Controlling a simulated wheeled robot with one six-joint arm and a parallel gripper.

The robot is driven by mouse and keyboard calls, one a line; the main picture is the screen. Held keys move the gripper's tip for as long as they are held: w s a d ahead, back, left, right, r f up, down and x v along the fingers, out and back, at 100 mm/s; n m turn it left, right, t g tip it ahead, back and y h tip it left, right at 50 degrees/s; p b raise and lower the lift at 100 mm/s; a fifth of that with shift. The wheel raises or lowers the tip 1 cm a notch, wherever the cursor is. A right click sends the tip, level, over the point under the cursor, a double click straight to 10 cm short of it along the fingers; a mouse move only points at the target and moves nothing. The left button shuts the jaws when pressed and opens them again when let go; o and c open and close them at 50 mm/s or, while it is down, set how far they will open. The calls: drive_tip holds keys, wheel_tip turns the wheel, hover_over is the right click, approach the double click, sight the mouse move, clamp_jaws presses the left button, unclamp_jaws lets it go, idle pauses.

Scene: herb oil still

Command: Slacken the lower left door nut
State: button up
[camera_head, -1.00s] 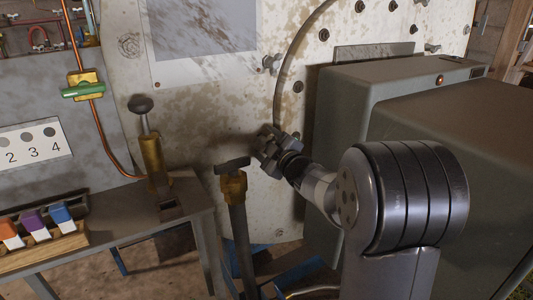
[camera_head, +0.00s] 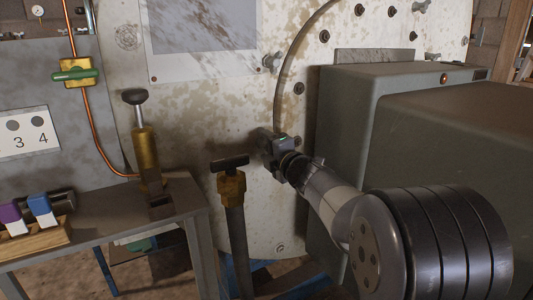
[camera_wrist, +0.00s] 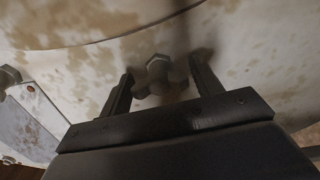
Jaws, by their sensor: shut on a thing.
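The door (camera_head: 225,110) is a large pale, rust-stained round plate with a curved rim strip. The lower left door nut (camera_wrist: 157,76), a lobed metal hand nut, sits on it between my two fingers in the wrist view. My gripper (camera_head: 268,143) is shut on this nut, at the lower left of the door rim. In the head view the gripper hides the nut. Another hand nut (camera_head: 272,62) stands higher on the left rim and also shows at the left of the wrist view (camera_wrist: 10,77).
A grey cabinet (camera_head: 345,110) stands close to the right of my arm. A T-handled valve (camera_head: 231,185) rises just left of the gripper. A brass pump-like fitting (camera_head: 147,150) stands on a bench (camera_head: 110,222) with coloured blocks at left.

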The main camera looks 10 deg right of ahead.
drive_tip(key=shift+f+n, duration=0.15)
drive_tip(key=shift+n, duration=0.45)
drive_tip(key=o, duration=0.7)
drive_tip(key=shift+s, duration=0.1)
drive_tip(key=p+v, duration=0.2)
drive_tip(key=v, duration=0.8)
drive_tip(key=shift+s, duration=0.3)
drive_tip(key=shift+w, duration=0.1)
